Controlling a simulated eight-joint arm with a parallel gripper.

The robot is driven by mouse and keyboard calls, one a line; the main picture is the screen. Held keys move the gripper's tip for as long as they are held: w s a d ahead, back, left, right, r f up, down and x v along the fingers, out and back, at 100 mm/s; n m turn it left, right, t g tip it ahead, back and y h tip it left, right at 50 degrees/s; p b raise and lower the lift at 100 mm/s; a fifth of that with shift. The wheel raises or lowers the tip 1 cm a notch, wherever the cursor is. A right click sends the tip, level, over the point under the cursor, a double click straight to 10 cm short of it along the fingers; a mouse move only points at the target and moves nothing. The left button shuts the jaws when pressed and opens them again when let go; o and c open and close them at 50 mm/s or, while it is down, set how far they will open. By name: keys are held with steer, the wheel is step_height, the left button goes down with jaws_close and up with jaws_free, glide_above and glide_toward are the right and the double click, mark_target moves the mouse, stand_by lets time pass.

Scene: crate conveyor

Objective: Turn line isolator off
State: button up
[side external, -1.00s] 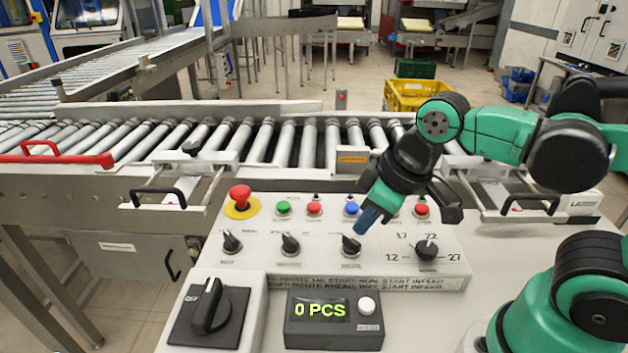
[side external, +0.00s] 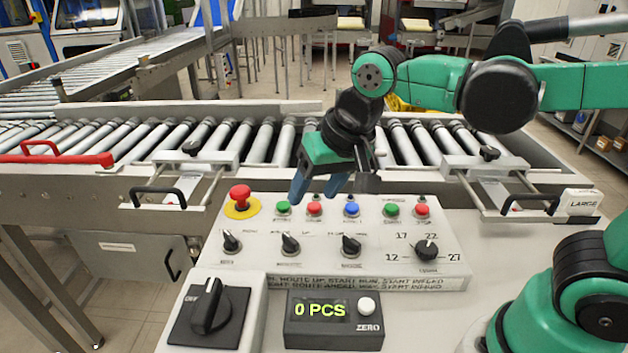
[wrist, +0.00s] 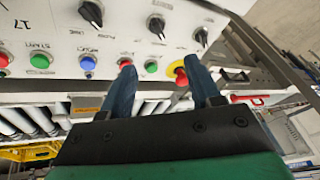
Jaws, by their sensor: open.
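The line isolator appears to be the large black rotary switch (side external: 209,311) on a white box at the front left of the side view. Its thick handle stands nearly upright, leaning slightly right, and an OFF mark sits at its upper left. My gripper (side external: 316,188) is open and empty, above the back edge of the control panel near the green and red buttons. It is well behind and to the right of the isolator, touching nothing that I can see. In the wrist view my gripper's (wrist: 160,75) two blue fingers are apart over the panel; the isolator is out of that view.
The control panel (side external: 460,270) carries a red emergency button (side external: 240,196), several coloured buttons and small black knobs. A counter box (side external: 334,320) reading 0 PCS stands right of the isolator. The roller conveyor (side external: 262,141) runs behind. The space above the isolator is clear.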

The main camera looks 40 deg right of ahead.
steer(key=w+a+m+g, duration=0.2)
steer(key=a, duration=0.5)
steer(key=m+g, duration=0.2)
steer(key=m, duration=0.2)
glide_above(206, 298)
steer(key=shift+d+f+h, duration=0.25)
steer(key=shift+f+h, duration=0.15)
steer(key=shift+f, duration=0.35)
steer(key=shift+a+f, duration=0.2)
steer(key=shift+a, duration=0.05)
steer(key=shift+a+f, duration=0.1)
steer(key=shift+f, duration=2.6)
jaws_close()
